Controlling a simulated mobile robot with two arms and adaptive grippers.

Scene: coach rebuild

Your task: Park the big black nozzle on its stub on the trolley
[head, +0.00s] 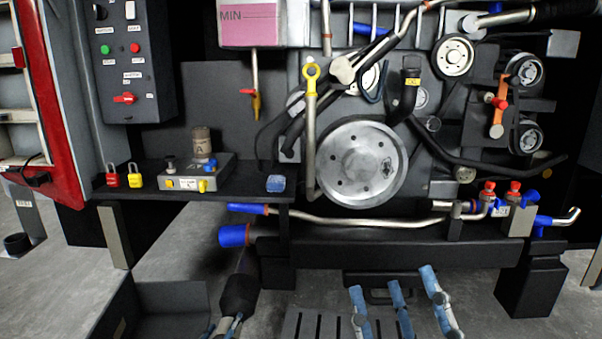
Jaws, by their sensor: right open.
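A black tapered piece (239,293), which looks like the big nozzle, stands at the bottom, left of centre, its thin end pointing up. Light blue-grey finger-like parts (226,326) at its lower end look like my left gripper; the frame edge cuts them off, and whether they grip it is unclear. My right gripper (418,287) is open and empty at the bottom right, its light blue fingers spread and pointing forward, well right of the black piece. A dark slotted surface (310,327) between them may be part of the trolley. I cannot make out the stub.
An engine with a large silver pulley (356,162) fills the back. A dark shelf (245,184) holds padlocks and a grey box. A dark open bin (165,300) is at lower left.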

